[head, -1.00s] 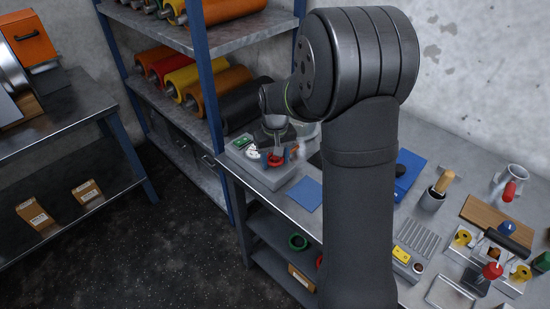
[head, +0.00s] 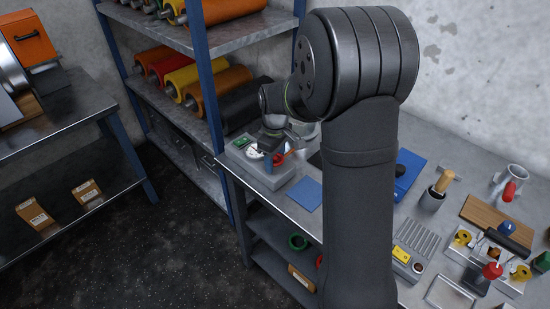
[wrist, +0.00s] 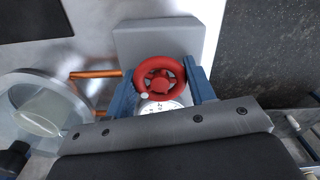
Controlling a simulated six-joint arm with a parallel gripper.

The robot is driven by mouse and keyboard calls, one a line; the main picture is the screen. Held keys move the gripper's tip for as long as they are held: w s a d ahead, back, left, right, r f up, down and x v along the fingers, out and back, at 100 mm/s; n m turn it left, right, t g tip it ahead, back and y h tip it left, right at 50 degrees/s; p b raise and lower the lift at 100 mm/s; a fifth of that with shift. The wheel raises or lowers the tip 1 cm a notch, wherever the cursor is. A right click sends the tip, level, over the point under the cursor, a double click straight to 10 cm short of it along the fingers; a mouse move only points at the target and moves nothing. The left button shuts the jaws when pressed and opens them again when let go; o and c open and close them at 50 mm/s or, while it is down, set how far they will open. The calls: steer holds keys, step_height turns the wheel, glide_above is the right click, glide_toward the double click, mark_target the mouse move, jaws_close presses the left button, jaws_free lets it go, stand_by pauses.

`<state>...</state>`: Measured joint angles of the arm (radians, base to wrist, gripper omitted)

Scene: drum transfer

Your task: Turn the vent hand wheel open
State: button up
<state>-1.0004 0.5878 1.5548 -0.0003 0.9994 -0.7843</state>
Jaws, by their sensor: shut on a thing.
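The red vent hand wheel (wrist: 160,78) shows between my gripper's two blue fingers in the wrist view. My gripper (wrist: 160,88) is shut on the wheel, one finger at each side of its rim. A pale knob sits on the wheel's lower left rim, and a white dial (wrist: 160,107) shows partly below it. In the head view my gripper (head: 275,150) is over the grey unit (head: 268,177), and only a bit of the red wheel (head: 279,158) shows past it.
Copper-coloured pipes (wrist: 95,75) and a clear round vessel (wrist: 40,105) lie close left of my gripper in the wrist view. In the head view a blue sheet (head: 304,194) lies nearby on the bench. A shelf with rollers (head: 195,75) stands behind.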

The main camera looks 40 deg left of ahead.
steer(key=n, duration=0.5)
steer(key=shift+n, duration=0.3)
steer(key=n, duration=0.4)
steer(key=shift+n, duration=0.3)
steer(key=o, duration=1)
steer(key=shift+c, duration=0.2)
